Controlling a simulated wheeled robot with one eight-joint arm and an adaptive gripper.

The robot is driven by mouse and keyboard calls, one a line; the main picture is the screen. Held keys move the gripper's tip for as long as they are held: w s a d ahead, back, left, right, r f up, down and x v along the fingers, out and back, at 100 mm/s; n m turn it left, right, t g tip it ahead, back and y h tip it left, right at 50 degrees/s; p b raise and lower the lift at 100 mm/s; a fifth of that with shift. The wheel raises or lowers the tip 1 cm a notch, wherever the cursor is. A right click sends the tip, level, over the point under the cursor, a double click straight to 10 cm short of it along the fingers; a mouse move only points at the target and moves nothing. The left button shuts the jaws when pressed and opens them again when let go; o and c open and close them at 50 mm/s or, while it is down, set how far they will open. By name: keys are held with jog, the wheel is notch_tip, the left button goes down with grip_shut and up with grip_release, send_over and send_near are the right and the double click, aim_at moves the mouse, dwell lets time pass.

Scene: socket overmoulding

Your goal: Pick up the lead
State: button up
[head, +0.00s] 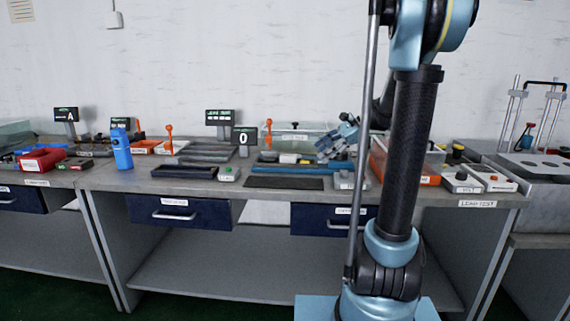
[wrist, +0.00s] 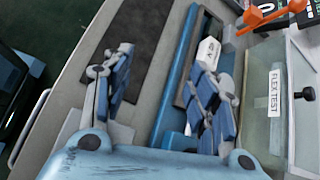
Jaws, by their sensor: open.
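My gripper (wrist: 162,68) is open in the wrist view, its two blue fingers spread wide with nothing between the tips. In the head view my gripper (head: 338,140) is over the back of the bench, partly behind my arm. A blue tray (wrist: 169,125) runs below the fingers; it also shows in the head view (head: 315,171). A white block (wrist: 208,50) lies at the tray's far side, partly hidden by the right finger. I cannot tell whether this block is part of the lead. No cable can be made out clearly.
A dark mat (wrist: 142,35) lies on the bench in front of the blue tray. A clear-walled box labelled FLEX TEST (wrist: 275,120) stands close to the right finger. An orange-handled device (wrist: 272,16) is at the upper right.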

jog(key=w+d+r+m+y, duration=0.1)
jog(key=w+d+m+y, duration=0.2)
jog(key=w, duration=0.8)
jog(key=m, duration=0.1)
send_near(286, 155)
jog(key=a, duration=0.3)
jog(key=shift+w+f, duration=0.15)
jog(key=shift+w, duration=0.1)
jog(key=shift+f+x, duration=0.25)
jog(key=shift+x, duration=1.1)
jog(key=shift+f+x, duration=0.2)
jog(key=shift+x, duration=1.2)
jog(key=shift+s+d, duration=0.1)
jog(key=shift+d, duration=0.1)
jog(key=shift+c, duration=0.3)
jog(key=c, duration=1.1)
